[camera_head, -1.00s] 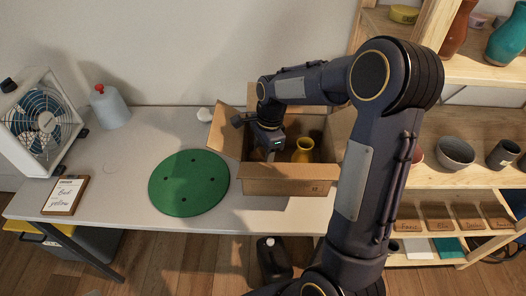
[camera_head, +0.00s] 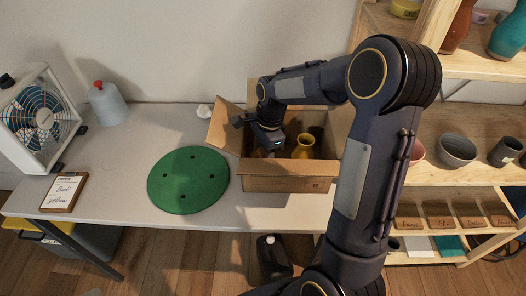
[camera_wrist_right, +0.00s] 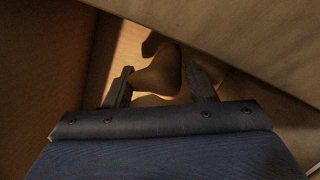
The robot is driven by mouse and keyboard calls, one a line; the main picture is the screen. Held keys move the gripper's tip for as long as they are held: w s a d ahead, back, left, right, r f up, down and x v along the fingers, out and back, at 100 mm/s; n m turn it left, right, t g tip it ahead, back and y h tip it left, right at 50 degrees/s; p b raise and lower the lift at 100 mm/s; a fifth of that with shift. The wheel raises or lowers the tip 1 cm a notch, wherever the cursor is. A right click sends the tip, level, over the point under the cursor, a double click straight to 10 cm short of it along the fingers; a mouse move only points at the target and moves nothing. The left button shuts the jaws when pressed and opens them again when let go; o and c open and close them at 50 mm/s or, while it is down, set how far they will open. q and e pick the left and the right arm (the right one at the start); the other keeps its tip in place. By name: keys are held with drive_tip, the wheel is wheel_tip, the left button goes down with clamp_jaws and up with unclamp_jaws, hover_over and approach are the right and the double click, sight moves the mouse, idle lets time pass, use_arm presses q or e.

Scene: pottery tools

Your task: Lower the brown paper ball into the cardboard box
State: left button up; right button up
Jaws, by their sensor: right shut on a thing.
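The cardboard box (camera_head: 290,185) stands open on the table, its flaps spread outward. My right arm reaches over it, and the right gripper (camera_wrist_right: 158,74) is down inside the box's left part. I cannot tell whether the ball touches the box floor. In the head view the ball and fingertips are hidden by the gripper and box. My left gripper is not in view.
A yellow vase (camera_head: 304,147) stands in the box, right of the gripper. A green round mat (camera_head: 188,180) lies left of the box. Shelves (camera_head: 455,185) with pottery stand at right.

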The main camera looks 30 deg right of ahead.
drive_tip(key=shift+f+b, duration=0.75)
drive_tip(key=shift+f, duration=0.5)
idle(0.4)
drive_tip(key=o, duration=1)
drive_tip(key=shift+r, duration=0.15)
